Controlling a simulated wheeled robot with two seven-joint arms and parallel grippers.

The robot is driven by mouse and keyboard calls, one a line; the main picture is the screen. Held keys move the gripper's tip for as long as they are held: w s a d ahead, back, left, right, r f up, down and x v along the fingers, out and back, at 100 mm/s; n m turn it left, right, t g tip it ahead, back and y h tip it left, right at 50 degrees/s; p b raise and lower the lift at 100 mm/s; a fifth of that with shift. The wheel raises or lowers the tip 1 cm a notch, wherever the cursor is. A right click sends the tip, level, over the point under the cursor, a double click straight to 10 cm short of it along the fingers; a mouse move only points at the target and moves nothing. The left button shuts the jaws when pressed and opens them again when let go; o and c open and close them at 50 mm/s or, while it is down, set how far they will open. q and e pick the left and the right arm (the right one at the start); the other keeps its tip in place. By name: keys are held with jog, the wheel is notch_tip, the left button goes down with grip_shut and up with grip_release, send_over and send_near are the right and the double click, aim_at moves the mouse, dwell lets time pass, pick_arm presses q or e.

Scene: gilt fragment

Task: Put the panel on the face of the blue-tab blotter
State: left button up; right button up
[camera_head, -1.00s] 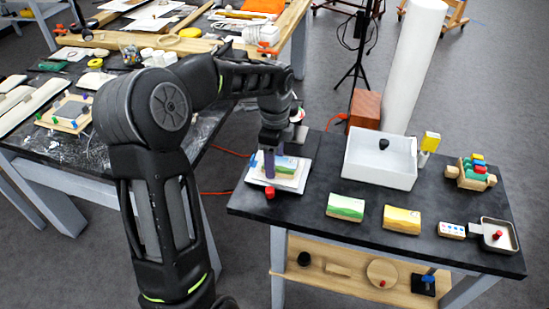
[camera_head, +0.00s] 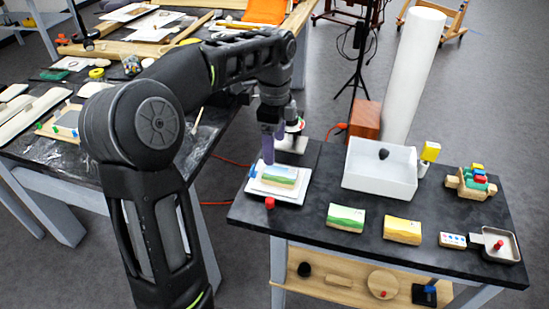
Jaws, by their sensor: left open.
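The panel (camera_head: 280,175), a small block with a painted green, yellow and pale blue face, lies flat on the white blotter (camera_head: 287,196). A blue tab (camera_head: 252,170) shows at the blotter's left edge. My left gripper (camera_head: 268,158) is open, with its purple fingers pointing down just above and behind the panel's left end. It appears clear of the panel, though the fingers overlap its far left corner in the picture. My right gripper is out of view.
A red knob (camera_head: 270,203) stands at the blotter's front. A green panel (camera_head: 345,217) and a yellow panel (camera_head: 402,230) lie to the right. A white bin (camera_head: 380,178) stands behind them. A small pan (camera_head: 500,245) sits near the right corner.

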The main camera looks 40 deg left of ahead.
pick_arm(q)
jog(key=shift+r+p, duration=0.5)
jog(key=shift+r, duration=1.05)
